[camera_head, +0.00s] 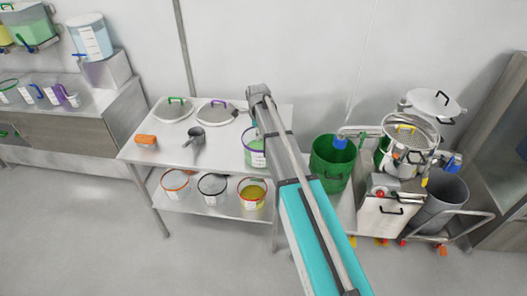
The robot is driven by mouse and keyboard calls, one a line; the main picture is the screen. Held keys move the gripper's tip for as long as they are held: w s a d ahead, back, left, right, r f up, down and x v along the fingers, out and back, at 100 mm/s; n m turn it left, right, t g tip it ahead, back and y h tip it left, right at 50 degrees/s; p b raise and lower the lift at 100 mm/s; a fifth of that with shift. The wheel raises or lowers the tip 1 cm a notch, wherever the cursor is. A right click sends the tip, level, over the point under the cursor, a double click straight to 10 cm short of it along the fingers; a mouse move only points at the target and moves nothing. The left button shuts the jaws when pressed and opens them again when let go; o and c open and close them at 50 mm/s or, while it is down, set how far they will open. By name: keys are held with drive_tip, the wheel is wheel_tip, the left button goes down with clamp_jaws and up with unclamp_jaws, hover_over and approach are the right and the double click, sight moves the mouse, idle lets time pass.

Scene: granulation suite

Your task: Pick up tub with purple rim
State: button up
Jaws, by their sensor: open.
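The tub with the purple rim (256,158) stands upright on the top of the white table, near its right end. It is pale, with a green band and a white label. My arm crosses in front of its right side and hides part of it. The arm reaches up from the lower right, and its far end shows just above the tub in the picture. My gripper's fingers cannot be made out; the arm appears to hide them.
The table (178,157) also bears two round lids, one green-handled (174,109) and one purple-handled (217,111), an orange item (146,140) and a grey scoop (195,138). Three tubs stand on its lower shelf. A green bin (331,166) and loaded carts stand right.

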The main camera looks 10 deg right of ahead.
wheel_tip(320, 180, down, 8)
drive_tip(key=b, duration=0.8)
drive_tip(key=shift+w+f, duration=0.15)
drive_tip(key=shift+f, duration=0.05)
drive_tip(key=shift+d+f, duration=0.1)
drive_tip(key=shift+d+f+b, duration=0.1)
drive_tip(key=shift+f+b, duration=2.4)
drive_tip(key=shift+b, duration=0.2)
drive_tip(key=shift+c, duration=0.3)
clamp_jaws()
